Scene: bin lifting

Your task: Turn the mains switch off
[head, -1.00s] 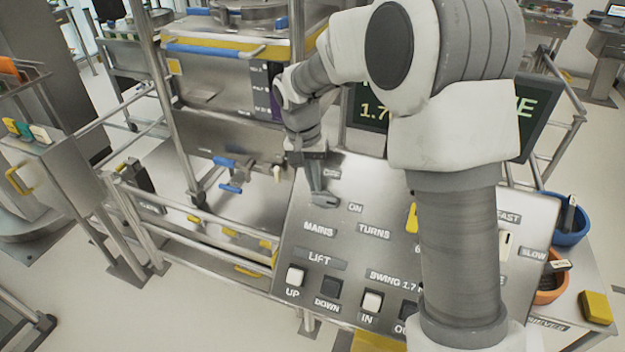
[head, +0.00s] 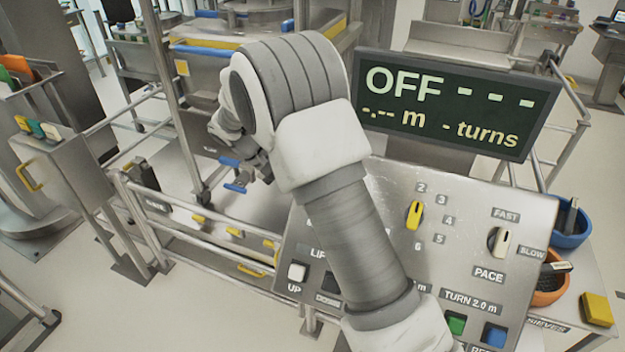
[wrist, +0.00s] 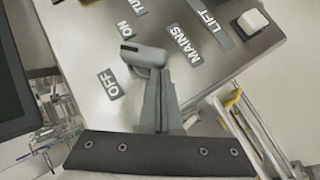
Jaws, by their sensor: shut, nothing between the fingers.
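The mains switch (wrist: 143,54) is a grey knob on the metal panel, beside the MAINS label (wrist: 184,45), in the wrist view. Its dark-marked end lies between the ON label (wrist: 131,25) and the OFF label (wrist: 109,83). My gripper (wrist: 158,88) is shut and empty, its tips right at the switch; I cannot tell whether they touch. In the head view my arm hides the switch and most of the gripper. The display (head: 445,105) reads OFF, with dashes for metres and turns.
The panel (head: 385,185) also carries a yellow selector (head: 414,215), a pace knob (head: 498,242), a green button (head: 456,323) and a blue button (head: 494,335). Blue (head: 571,228) and orange (head: 550,284) bowls stand at right. Metal rails (head: 150,205) run along the left.

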